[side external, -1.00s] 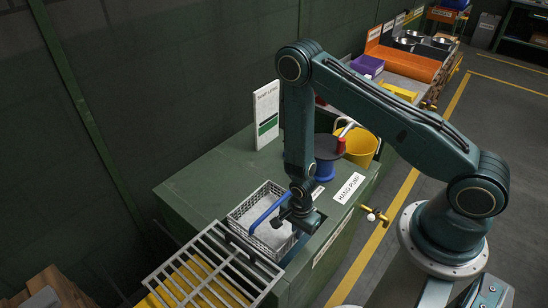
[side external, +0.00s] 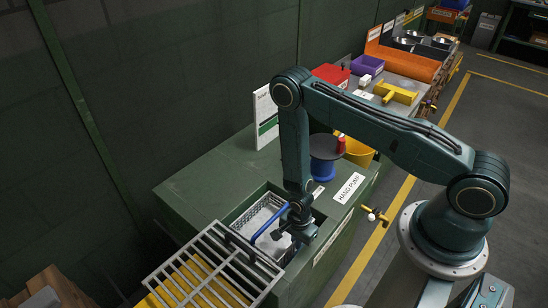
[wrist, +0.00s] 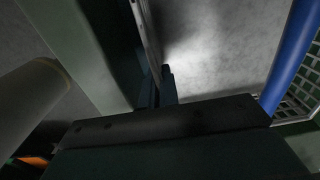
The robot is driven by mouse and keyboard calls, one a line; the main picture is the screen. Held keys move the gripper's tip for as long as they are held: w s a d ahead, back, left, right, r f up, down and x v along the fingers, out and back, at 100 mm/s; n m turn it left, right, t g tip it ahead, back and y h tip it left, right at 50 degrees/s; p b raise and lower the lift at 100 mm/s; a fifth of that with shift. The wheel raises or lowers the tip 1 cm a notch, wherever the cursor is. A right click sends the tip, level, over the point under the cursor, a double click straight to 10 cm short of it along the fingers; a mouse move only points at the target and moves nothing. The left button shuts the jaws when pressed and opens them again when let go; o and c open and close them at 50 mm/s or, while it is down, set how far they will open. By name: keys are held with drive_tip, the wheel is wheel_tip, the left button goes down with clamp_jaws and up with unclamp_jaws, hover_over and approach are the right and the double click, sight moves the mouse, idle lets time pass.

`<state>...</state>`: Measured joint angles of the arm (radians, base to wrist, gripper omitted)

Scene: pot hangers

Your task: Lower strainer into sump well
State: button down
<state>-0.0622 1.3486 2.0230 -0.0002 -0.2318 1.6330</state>
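The strainer (side external: 246,212) is a grey wire-mesh basket with a blue bar handle (side external: 268,223). It sits down in the rectangular sump well (side external: 232,205) in the green bench top, with the well's edge showing around it. My gripper (side external: 281,233) is at the strainer's near right end, beside the handle. In the wrist view my fingers (wrist: 160,88) are close together on the strainer's thin rim, and the blue handle (wrist: 292,55) passes at the right, apart from the fingers. The strainer's underside is hidden, so I cannot tell whether it rests on anything.
A grey slatted rack (side external: 212,270) over yellow bars adjoins the well on the near left. A blue spool with a dark top (side external: 325,150), a yellow bucket (side external: 358,150) and a white level sign (side external: 266,117) stand farther back. The bench top left of the well is clear.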

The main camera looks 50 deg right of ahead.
drive_tip(key=shift+f, duration=1.2)
drive_tip(key=c, duration=2.1)
unclamp_jaws()
drive_tip(key=o, duration=0.5)
drive_tip(key=shift+r, duration=6.9)
